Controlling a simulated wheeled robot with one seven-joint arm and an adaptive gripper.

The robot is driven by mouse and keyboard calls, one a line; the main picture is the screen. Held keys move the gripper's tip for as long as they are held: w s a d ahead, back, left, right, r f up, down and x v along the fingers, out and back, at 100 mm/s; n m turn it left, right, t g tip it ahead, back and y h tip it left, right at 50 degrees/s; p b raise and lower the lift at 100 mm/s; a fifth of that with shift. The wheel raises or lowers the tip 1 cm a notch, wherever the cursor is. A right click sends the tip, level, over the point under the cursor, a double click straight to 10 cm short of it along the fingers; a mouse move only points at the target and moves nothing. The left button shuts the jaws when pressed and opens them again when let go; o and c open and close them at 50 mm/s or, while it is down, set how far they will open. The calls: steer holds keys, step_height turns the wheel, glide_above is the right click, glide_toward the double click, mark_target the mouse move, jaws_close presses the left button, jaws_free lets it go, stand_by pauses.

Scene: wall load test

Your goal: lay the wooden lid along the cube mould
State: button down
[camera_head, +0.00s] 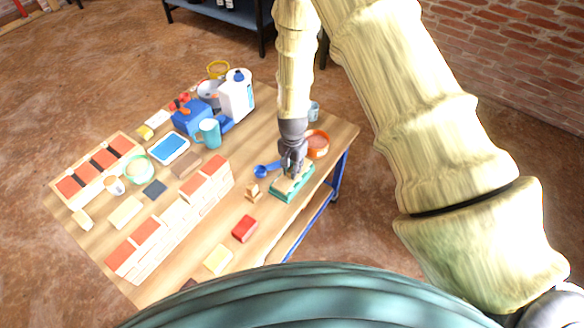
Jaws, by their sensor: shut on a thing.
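The cube mould (279,196) is a teal-green, long low block at the right part of the table, near its right edge. The wooden lid (286,185) is a tan piece at the top of the mould, directly under my gripper. My gripper (292,174) points down over the mould and is shut on the wooden lid. The fingers hide part of the lid. The lid looks roughly in line with the mould, but I cannot tell whether it rests on it or is held just above.
A blue scoop (262,171) and small wooden blocks (253,190) lie left of the mould. An orange-red bowl (317,146) stands close behind it. A red block (244,229) lies in front. A low brick wall (170,225) runs across the table (205,236). A white jug (236,100) stands farther back.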

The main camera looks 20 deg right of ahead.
steer(key=shift+f, duration=0.3)
steer(key=c, duration=1.3)
jaws_free()
step_height(320, 180, up, 12)
steer(key=s+d+f+n, duration=0.3)
steer(key=s+f+n, duration=0.1)
steer(key=s+f, duration=1)
steer(key=s+f+n, duration=0.2)
steer(key=s+n, duration=0.1)
steer(key=s, duration=0.8)
steer(key=s+f+n, duration=0.2)
steer(key=s+n, duration=0.1)
steer(key=s, duration=0.8)
steer(key=shift+s+f, duration=0.15)
steer(key=shift+f, duration=0.1)
